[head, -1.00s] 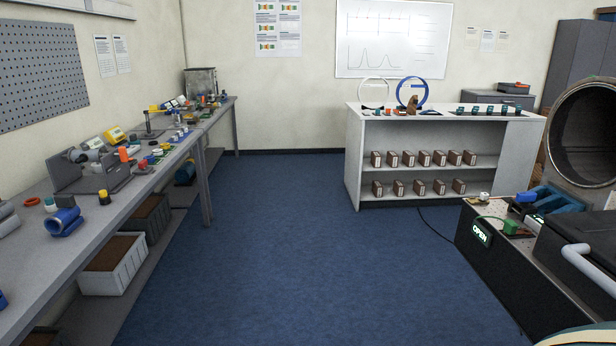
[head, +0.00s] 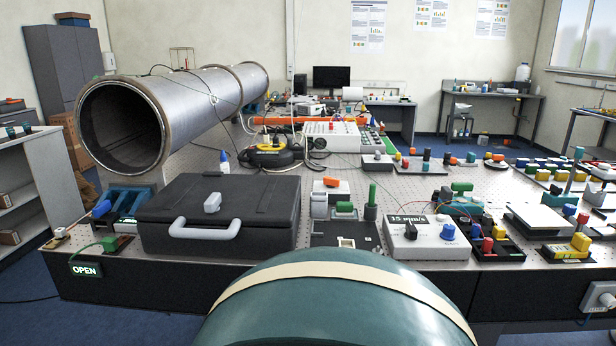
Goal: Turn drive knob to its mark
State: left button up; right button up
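A white box (head: 411,244) with a small display reading "15 mm/s" sits near the front edge of the pipe test table (head: 352,264). A blue knob (head: 448,232) is on its right part and a black knob (head: 410,231) on its left. The speed display suggests this is the drive box, but I cannot tell for certain which knob is the drive knob. The mark and the knob's exact angle are too small to read. Neither of my grippers is in view.
A black case (head: 222,214) with a pale handle lies left of the box, and a large steel pipe (head: 180,105) lies behind it. Red, yellow and green fittings (head: 492,240) crowd the table to the right. A green "OPEN" sign (head: 86,270) is on the front left.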

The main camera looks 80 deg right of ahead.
aim_at(330, 182)
jog(key=z, duration=1.85)
